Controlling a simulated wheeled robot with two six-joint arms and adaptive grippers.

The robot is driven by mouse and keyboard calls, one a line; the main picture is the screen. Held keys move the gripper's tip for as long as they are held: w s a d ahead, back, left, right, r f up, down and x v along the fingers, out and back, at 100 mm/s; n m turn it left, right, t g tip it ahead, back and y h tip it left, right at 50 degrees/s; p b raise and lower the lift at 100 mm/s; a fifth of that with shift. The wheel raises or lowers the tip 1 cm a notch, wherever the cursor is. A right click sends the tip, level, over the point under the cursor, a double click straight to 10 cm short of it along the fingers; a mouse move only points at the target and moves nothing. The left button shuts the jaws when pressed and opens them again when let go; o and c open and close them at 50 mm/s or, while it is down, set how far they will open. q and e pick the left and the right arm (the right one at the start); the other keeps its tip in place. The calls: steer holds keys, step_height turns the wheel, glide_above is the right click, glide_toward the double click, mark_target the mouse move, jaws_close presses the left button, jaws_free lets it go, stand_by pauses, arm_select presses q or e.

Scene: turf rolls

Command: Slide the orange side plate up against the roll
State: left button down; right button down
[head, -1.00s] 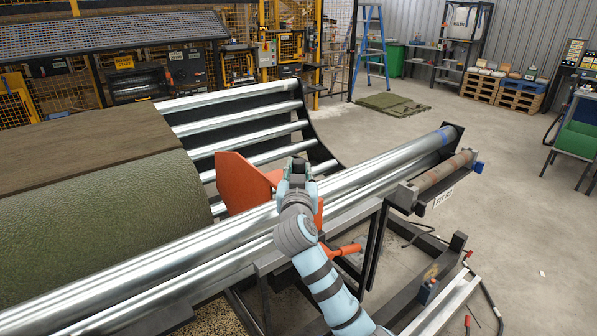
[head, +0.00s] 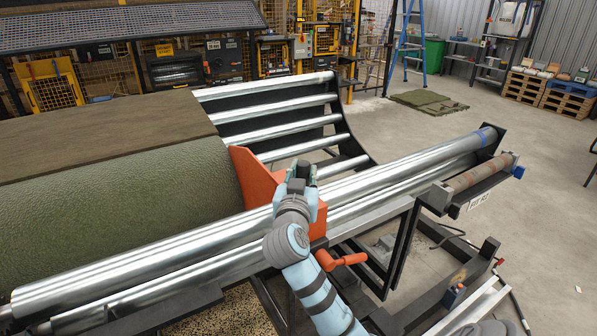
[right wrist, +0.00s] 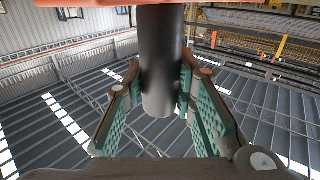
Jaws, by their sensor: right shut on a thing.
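The orange side plate (head: 257,180) stands upright on the silver rollers at the right end of the green turf roll (head: 120,205). Its left edge meets the roll's end in the head view, with no clear gap; actual contact cannot be told. My right gripper (head: 301,175) is just right of the plate, above the front roller. In the right wrist view, the fingers (right wrist: 160,95) are closed on both sides of a black cylindrical handle (right wrist: 160,50). An orange strip of the plate (right wrist: 110,2) shows at the top edge there. My left gripper is not in view.
Long silver rollers (head: 400,165) run right past the plate, with bare length there. An orange lever (head: 341,260) sits below on the frame. A rusty roller (head: 480,172) lies at the right end. Open floor (head: 555,215) extends to the right.

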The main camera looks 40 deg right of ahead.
steer(key=c, duration=1.3)
jaws_free()
steer(key=shift+d, duration=0.1)
steer(key=v, duration=0.7)
steer(key=shift+s+a, duration=0.2)
steer(key=shift+a, duration=0.05)
steer(key=shift+d, duration=0.15)
